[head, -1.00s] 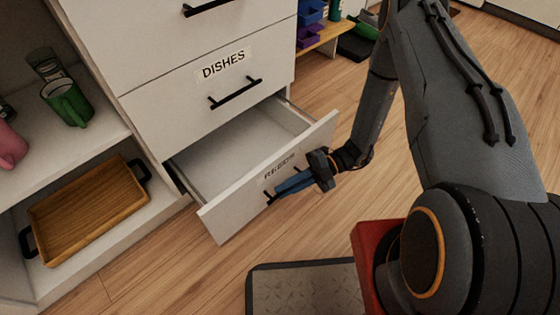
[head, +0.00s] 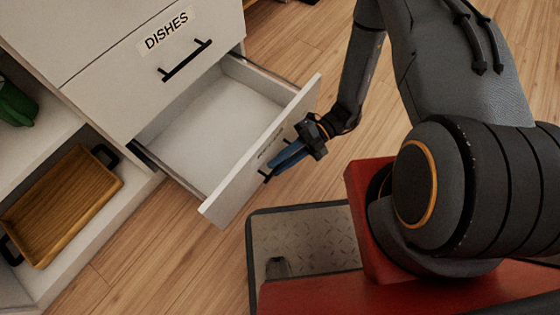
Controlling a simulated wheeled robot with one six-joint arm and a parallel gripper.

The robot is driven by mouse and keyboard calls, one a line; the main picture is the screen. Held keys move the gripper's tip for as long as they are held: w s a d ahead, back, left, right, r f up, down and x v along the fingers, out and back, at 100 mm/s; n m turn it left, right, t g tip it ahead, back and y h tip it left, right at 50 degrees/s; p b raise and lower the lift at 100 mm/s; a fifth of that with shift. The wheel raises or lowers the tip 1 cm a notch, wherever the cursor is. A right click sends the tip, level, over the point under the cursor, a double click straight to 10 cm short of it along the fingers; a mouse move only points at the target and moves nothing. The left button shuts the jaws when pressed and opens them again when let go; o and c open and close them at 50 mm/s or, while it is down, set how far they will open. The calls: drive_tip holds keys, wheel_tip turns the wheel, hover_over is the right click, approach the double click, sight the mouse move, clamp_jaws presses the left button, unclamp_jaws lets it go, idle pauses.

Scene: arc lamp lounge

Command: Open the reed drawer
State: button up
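The reed drawer (head: 200,150) is the low drawer under the one labelled DISHES. It stands well out from the cabinet and its pale interior looks empty. Its front panel (head: 225,200) carries a label that is largely hidden by my gripper. My gripper (head: 279,165) has its blue fingers close together at the black handle (head: 266,176) on the front panel. They appear shut on the handle's middle, with only the handle's ends showing.
The closed DISHES drawer (head: 120,90) with its black handle is above. A wooden tray (head: 62,205) and a green mug (head: 14,104) sit on open shelves at left. Wood floor (head: 150,255) is clear before the drawer.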

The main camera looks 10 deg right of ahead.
drive_tip(key=shift+o, duration=0.9)
drive_tip(key=p+v, duration=0.1)
drive_tip(key=v, duration=0.6)
drive_tip(key=shift+w+d, duration=0.2)
drive_tip(key=shift+d, duration=0.15)
drive_tip(key=shift+s+r, duration=0.1)
